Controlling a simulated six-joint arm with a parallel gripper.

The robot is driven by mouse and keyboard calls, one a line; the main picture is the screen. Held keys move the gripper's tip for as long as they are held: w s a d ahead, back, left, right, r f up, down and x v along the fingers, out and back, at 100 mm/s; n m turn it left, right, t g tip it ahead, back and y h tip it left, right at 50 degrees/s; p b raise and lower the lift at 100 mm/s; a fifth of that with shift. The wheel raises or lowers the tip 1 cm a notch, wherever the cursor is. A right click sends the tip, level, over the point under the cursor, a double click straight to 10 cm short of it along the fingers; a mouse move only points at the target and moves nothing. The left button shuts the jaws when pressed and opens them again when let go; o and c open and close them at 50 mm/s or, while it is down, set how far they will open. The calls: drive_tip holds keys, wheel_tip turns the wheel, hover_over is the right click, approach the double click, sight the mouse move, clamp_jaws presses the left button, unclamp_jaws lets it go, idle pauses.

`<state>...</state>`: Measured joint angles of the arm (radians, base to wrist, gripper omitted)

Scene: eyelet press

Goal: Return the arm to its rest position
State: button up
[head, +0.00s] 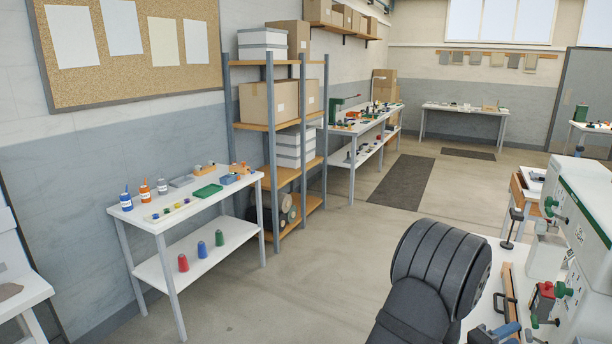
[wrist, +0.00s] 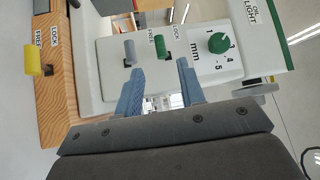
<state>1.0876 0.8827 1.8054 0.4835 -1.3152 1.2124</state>
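My gripper (wrist: 160,68) shows in the wrist view as two blue fingers with a clear gap between them, so it is open and nothing is held. It points at the white press (wrist: 115,75), whose front carries a grey peg (wrist: 130,52), a green peg (wrist: 163,47) and a green dial (wrist: 217,43) marked in mm. The green peg appears between the fingertips; whether they touch it I cannot tell. In the head view the press (head: 585,195) stands at the right edge, and my dark arm fills the lower right.
A wooden board with a yellow knob (wrist: 33,61) lies left in the wrist view. In the head view a red block (head: 543,300) sits by the press.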

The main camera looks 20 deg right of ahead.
sight(534, 322)
drive_tip(key=d, duration=0.3)
drive_tip(key=d+r, duration=0.1)
drive_tip(key=d, duration=0.6)
drive_tip(key=shift+d+r, duration=0.25)
drive_tip(key=shift+r, duration=0.05)
